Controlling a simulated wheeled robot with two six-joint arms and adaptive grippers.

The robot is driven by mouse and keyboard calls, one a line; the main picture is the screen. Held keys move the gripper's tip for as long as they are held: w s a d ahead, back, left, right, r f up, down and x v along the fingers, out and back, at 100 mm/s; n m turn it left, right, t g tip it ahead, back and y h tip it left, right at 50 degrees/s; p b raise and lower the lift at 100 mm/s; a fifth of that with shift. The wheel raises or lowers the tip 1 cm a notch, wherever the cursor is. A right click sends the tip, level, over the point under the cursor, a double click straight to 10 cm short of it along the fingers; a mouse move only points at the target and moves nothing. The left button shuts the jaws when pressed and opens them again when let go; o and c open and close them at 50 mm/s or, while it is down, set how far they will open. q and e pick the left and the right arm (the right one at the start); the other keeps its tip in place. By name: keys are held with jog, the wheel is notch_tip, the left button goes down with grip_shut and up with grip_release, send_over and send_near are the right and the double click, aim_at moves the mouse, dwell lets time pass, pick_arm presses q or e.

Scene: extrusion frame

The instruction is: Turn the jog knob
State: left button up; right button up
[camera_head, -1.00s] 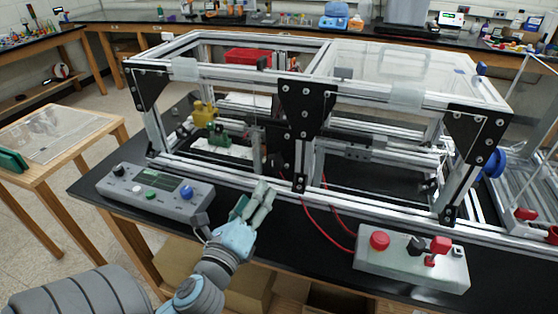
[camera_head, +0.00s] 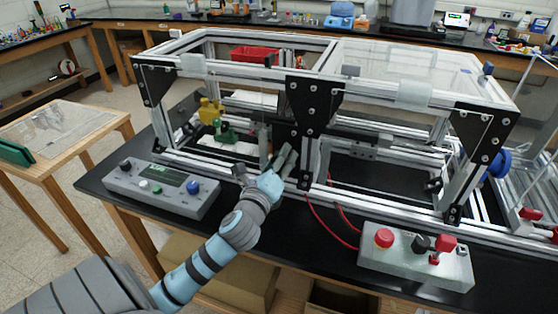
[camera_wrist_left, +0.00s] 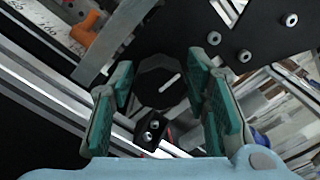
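A dark round knob with a white line (camera_wrist_left: 160,76) shows between the fingertips in the left wrist view. I take it to be the jog knob. In the head view it is hidden or too small to tell. My left gripper (camera_head: 276,152) is at the front of the extrusion frame (camera_head: 228,178), beside the black corner plate. In the left wrist view its green-padded fingers (camera_wrist_left: 162,68) stand apart, one on each side of the knob. Whether they touch it is not clear. My right gripper is not in view.
A grey control box (camera_head: 160,191) with small knobs and a screen lies left of my left arm. A pale box with a red button (camera_head: 384,237) lies at the right, with red cables running to the frame. The frame's bars and plates crowd my left gripper.

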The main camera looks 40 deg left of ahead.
pick_arm(q)
jog(key=c, duration=0.7)
jog(key=shift+n, duration=0.4)
jog(key=n+p, duration=0.1)
jog(key=n, duration=0.2)
jog(key=shift+n+p, duration=0.3)
jog(key=n, duration=0.3)
jog(key=shift+f+n, duration=0.15)
jog(key=shift+n, duration=0.15)
jog(key=n, duration=0.4)
jog(key=shift+f, duration=0.1)
jog(key=shift+n, duration=0.3)
